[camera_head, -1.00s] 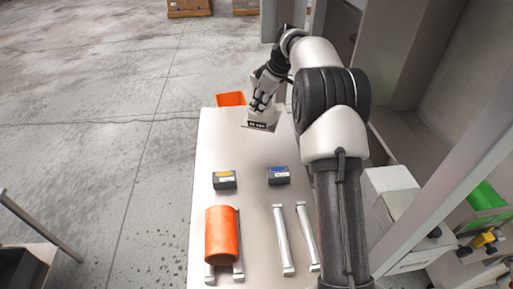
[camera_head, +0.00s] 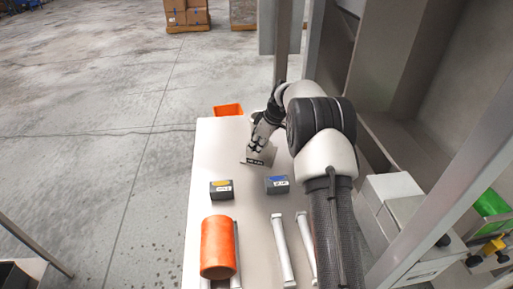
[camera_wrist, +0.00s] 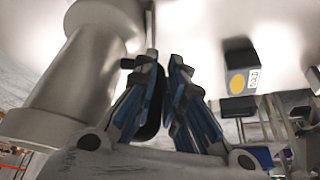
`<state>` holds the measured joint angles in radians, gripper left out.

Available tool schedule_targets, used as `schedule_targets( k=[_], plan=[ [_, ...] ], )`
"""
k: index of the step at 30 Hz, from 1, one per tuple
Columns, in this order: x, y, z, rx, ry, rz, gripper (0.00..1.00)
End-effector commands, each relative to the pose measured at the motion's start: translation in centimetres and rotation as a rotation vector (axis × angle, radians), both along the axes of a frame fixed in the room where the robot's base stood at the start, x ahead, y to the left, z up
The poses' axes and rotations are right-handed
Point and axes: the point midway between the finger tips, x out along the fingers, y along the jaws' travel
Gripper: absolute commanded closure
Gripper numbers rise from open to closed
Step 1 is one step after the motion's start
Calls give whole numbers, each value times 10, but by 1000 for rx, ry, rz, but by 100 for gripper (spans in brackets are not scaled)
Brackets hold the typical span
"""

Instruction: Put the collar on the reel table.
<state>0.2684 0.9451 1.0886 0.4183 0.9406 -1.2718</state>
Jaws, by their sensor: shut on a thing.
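My gripper (camera_head: 262,134) is over the far part of a pale table (camera_head: 205,150), shut on a grey piece (camera_head: 266,153) with a black label. The label is too small to read. In the wrist view the two blue-and-black fingers (camera_wrist: 163,85) stand close together, with a dark part between them. I cannot tell whether the held piece is the collar. An orange cylinder (camera_head: 217,246) lies on a pair of pale rails at the near left of the table. No sign names the reel table.
A yellow-marked dark block (camera_head: 221,190) and a blue-marked block (camera_head: 277,185) stand mid-table; the yellow one also shows in the wrist view (camera_wrist: 239,68). More pale rails (camera_head: 283,250) lie at the near right. An orange bin (camera_head: 228,110) is past the far edge. A post (camera_head: 440,170) and grey machines (camera_head: 395,205) stand right.

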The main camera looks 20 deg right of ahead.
Motion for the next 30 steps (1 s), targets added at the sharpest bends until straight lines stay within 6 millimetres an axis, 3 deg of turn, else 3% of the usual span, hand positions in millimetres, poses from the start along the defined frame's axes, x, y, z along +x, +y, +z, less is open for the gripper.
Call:
schedule_targets(
  k=[9,10,18,30],
  plan=[
    [1,0,-1,-1,-4,-1,100],
    [0,0,-1,-1,-1,0,87],
    [0,0,-1,-1,-1,0,70],
    [0,-1,6,-1,-2,-1,70]
  ],
)
